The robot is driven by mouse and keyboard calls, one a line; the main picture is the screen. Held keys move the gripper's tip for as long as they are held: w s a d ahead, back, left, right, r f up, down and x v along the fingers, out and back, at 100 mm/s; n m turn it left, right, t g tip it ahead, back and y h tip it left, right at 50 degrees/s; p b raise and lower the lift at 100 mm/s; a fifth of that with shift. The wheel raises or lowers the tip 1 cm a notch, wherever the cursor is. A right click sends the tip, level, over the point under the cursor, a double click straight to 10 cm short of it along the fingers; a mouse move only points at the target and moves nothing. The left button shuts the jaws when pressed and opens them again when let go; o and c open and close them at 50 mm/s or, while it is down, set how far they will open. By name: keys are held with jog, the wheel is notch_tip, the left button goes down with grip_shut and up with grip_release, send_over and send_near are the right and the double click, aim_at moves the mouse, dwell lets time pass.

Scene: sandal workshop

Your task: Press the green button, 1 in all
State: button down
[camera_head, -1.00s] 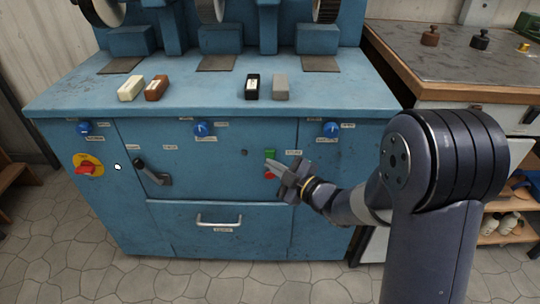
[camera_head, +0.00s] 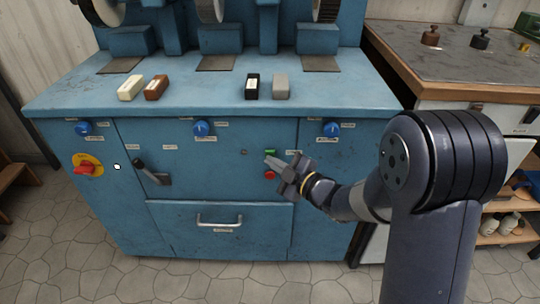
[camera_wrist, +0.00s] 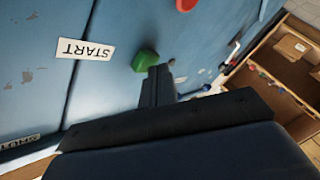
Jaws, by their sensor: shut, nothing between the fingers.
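The green button (camera_head: 271,152) is on the front panel of the blue machine, above a red button (camera_head: 269,175). My gripper (camera_head: 267,160) is shut and empty, with its fingertips in front of the panel and covering the lower part of the green button. In the wrist view the green button (camera_wrist: 145,60) sits close beside the tips of my shut fingers (camera_wrist: 160,74). I cannot tell whether they touch. A START label (camera_wrist: 86,50) is next to the button, and the red button (camera_wrist: 186,4) shows at the top edge.
A workbench (camera_head: 460,70) stands at the right.

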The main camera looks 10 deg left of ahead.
jog(key=shift+w, duration=0.3)
jog(key=shift+s, duration=0.1)
dwell(0.4)
jog(key=shift+s+d+b, duration=0.15)
jog(key=shift+s+b, duration=0.25)
jog(key=shift+s, duration=0.35)
jog(key=shift+s, duration=0.1)
jog(key=s, duration=0.2)
jog(key=s+d+b, duration=0.1)
jog(key=s, duration=0.1)
jog(key=shift+s+d+b, duration=0.1)
jog(key=shift+s+b, duration=0.2)
jog(key=shift+s, duration=0.05)
jog(key=shift+w, duration=0.1)
